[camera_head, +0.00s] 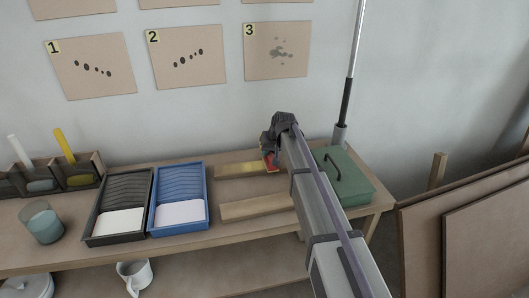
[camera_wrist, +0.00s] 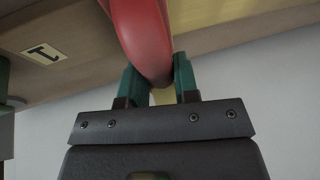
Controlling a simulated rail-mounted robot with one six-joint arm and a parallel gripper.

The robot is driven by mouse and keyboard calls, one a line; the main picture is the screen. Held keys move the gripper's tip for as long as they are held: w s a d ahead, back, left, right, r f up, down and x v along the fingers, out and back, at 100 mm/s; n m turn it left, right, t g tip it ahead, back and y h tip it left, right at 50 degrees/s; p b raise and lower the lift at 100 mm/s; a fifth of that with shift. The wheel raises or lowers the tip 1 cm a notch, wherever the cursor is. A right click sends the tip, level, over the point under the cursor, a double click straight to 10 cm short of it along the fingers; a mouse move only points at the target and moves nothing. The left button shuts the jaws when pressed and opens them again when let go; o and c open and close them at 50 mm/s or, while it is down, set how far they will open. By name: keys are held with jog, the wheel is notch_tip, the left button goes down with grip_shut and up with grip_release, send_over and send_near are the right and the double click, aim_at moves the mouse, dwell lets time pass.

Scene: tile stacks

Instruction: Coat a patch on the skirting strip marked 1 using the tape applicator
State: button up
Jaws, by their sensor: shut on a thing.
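My gripper (camera_head: 270,146) is over the back part of the bench, at the right end of the back strip (camera_head: 238,170). In the wrist view my gripper (camera_wrist: 156,75) has its green fingers shut on the red tape applicator (camera_wrist: 143,38). The applicator also shows as a small red piece (camera_head: 270,162) in the head view, low over the strip or touching it; I cannot tell which. A "1" label (camera_wrist: 44,53) shows on a brown surface at the left of the wrist view. A second, plain strip (camera_head: 255,208) lies in front.
A black tray (camera_head: 97,205) and a blue tray (camera_head: 153,205) stand left of the strips. A green box (camera_head: 350,186) with a handle is close on the right. A teal cup (camera_head: 42,224) stands at the left. Numbered panels hang on the wall behind.

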jog(key=shift+w+d, duration=0.2)
jog(key=shift+d, duration=2.4)
jog(key=shift+r, duration=0.1)
jog(key=shift+s+a, duration=0.2)
jog(key=shift+a, duration=1.45)
jog(key=shift+s+a, duration=0.15)
jog(key=shift+a, duration=1.5)
jog(key=shift+s+a, duration=0.25)
jog(key=shift+a, duration=2.65)
jog(key=shift+s+a, duration=0.2)
jog(key=shift+a, duration=2.75)
jog(key=shift+s+a, duration=0.25)
jog(key=shift+a, duration=2.65)
notch_tip(320, 180, up, 6)
jog(key=p, duration=0.6)
